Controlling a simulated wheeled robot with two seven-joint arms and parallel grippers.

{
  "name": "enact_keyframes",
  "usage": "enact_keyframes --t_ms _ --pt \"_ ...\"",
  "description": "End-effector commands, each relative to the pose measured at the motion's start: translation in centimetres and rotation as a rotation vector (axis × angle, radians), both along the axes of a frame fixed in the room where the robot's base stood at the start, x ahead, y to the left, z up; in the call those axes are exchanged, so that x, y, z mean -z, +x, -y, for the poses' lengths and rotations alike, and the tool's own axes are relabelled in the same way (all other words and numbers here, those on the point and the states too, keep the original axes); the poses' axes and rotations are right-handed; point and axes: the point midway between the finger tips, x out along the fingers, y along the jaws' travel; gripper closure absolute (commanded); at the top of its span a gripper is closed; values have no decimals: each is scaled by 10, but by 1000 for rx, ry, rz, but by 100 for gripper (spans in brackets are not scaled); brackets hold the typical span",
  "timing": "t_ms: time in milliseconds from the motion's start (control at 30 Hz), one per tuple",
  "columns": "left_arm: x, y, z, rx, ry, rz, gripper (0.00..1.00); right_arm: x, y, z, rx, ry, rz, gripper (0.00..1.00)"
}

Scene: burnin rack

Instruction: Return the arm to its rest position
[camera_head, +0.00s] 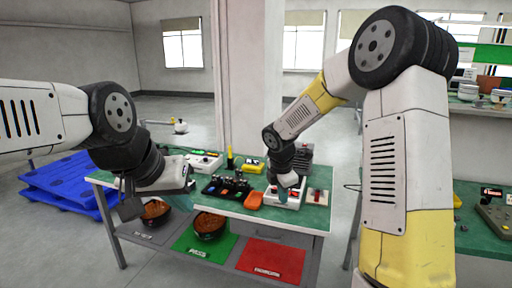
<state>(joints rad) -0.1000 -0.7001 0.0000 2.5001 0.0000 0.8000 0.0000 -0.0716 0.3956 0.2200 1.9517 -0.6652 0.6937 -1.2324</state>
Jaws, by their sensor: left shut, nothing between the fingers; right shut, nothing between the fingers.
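My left arm comes in from the left and bends down at the table's left end. Its gripper (190,186) is shut and empty, beside the table's left front edge, above the bowls on the lower shelf. My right arm reaches over from the right and bends down to the green-topped table. Its gripper (284,194) is shut and empty, low over a white box with red buttons (294,199). I cannot tell whether its tips touch the box.
The green-topped table (236,209) holds a black tray of small parts (226,187), an orange block (254,201) and a white instrument (203,161). Below are a green mat (188,240) and a red mat (270,259). Blue pallets (62,184) lie left. Another bench stands right.

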Motion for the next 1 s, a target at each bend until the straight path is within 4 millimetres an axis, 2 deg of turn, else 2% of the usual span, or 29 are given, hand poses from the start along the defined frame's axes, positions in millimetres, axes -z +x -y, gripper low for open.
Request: enact_keyframes --t_ms 33,100,300,400,600,700,833,1000 --pt "0 0 0 0 0 0 100 -24 -14 10 108 34 29 100" --pt "0 0 0 0 0 0 100 -50 -35 21 272 94 61 100" --pt "0 0 0 0 0 0 100 -108 -104 47 734 301 134 100" --pt "0 0 0 0 0 0 100 -129 -140 55 960 426 157 100" --pt "0 0 0 0 0 0 100 -153 -210 60 1379 702 158 100" --pt "0 0 0 0 0 0 100 -157 -236 59 1541 823 135 100" --pt "0 0 0 0 0 0 100 -159 -258 56 1678 929 101 100" --pt "0 0 0 0 0 0 100 -159 -267 54 1737 976 81 100"
